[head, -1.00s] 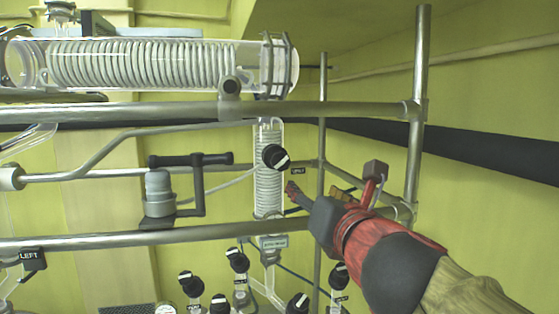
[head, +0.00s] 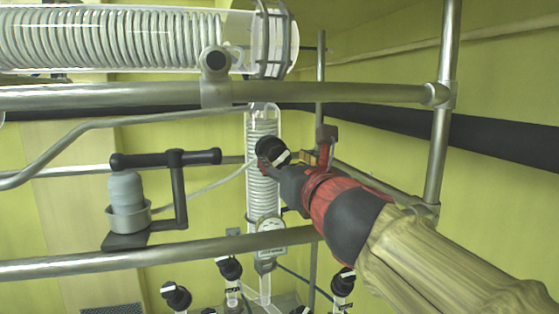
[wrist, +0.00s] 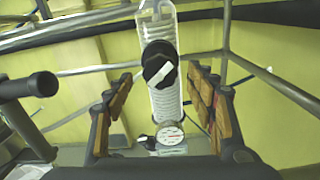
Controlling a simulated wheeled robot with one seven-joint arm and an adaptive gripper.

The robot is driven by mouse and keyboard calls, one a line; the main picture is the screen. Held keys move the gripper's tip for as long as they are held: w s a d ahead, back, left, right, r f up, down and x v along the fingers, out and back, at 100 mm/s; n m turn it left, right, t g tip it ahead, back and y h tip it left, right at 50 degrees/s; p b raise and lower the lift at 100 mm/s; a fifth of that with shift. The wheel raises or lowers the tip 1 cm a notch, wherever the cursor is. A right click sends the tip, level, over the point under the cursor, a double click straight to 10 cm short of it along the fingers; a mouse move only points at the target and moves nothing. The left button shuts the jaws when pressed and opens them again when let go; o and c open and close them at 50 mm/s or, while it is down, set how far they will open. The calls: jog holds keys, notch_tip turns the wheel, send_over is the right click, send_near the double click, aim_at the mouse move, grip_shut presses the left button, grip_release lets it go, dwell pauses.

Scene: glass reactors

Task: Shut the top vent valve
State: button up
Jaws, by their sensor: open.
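The top vent valve has a round black knob with a white pointer bar (head: 272,152), on the upright glass coil condenser (head: 262,187). My gripper (wrist: 162,95) is open and empty, with one finger on each side of the condenser in that view. In the head view my gripper (head: 281,170) overlaps the lower edge of the knob; I cannot tell from there whether it touches.
A steel rail (head: 200,95) crosses above the knob and another (head: 160,257) below it. A large horizontal glass coil (head: 120,40) is above. A round gauge (wrist: 170,135) is below the knob. More black-knobbed valves (head: 230,268) are lower down. A black crank handle (head: 165,158) is at left.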

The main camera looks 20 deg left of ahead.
aim_at(280, 161)
jog(key=shift+x, duration=1.8)
jog(key=shift+w+a+f, duration=0.1)
jog(key=shift+a+f, duration=0.05)
jog(key=shift+c, duration=0.5)
jog(key=c, duration=1.1)
jog(key=shift+m, duration=0.4)
